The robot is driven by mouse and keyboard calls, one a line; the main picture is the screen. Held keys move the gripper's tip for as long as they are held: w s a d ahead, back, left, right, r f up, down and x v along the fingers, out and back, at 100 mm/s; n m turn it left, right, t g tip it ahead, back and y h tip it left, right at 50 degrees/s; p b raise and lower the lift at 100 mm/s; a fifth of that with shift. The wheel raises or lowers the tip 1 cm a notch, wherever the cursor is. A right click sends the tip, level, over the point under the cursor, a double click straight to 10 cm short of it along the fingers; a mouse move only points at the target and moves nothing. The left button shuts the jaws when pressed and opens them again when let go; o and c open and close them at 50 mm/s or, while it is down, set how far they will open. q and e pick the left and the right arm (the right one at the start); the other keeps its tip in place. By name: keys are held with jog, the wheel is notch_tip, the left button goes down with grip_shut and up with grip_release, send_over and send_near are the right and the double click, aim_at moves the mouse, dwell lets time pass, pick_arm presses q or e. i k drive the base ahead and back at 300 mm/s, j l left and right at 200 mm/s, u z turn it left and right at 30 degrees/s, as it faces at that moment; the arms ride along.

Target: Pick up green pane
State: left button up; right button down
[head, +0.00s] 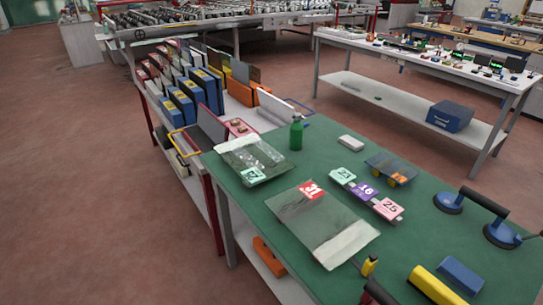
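A glass pane with a green number tag (268,156) lies flat on the green tabletop near its far left corner. Its number is hard to read. A larger glass pane with a red tag marked 31 (318,218) lies nearer, in the middle of the table, apart from the first. Both panes have pale bands at their ends and look greyish-green through the glass. Neither of my grippers shows in the head view.
The green table (440,172) also holds a green bottle (296,134), number cards (364,190), a small glass piece on orange blocks (391,167), a suction lifter (498,234), a blue block (461,275) and a yellow bar (437,285). A rack of blue boxes (181,106) stands behind. Floor is clear left.

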aim_at(256, 161)
jog(key=i+j+z, duration=0.15)
jog(key=z, duration=0.3)
jog(key=i+j+z, duration=0.15)
jog(key=j+z, duration=0.55)
jog(key=z, duration=0.2)
jog(key=i+j, duration=0.05)
